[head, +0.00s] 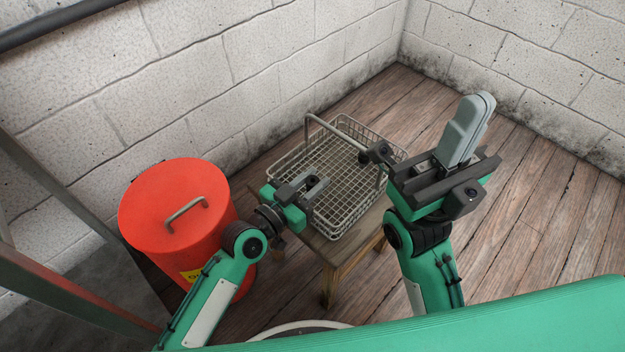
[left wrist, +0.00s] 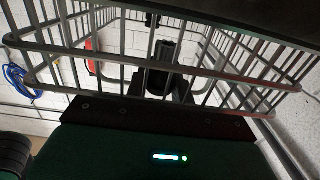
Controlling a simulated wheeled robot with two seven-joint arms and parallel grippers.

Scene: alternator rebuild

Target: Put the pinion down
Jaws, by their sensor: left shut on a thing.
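My left gripper (head: 311,190) is at the near left side of a wire basket (head: 340,126), level with its rim. It is shut on a small dark piece, which I take to be the pinion; little of it shows in the head view. In the left wrist view the pinion (left wrist: 164,54) appears as a dark, short cylinder between the fingers, with basket wires around it. I cannot tell whether it touches the basket. My right gripper (head: 470,125) is right of the basket, its grey fingers together and pointing up, with nothing seen between them.
The basket, with a raised handle, stands on a wooden stool (head: 345,255). A red lidded bin (head: 165,195) stands to the left. Block walls close off the back. The plank floor (head: 560,215) at right is clear. A blue coiled cable (left wrist: 20,80) shows in the left wrist view.

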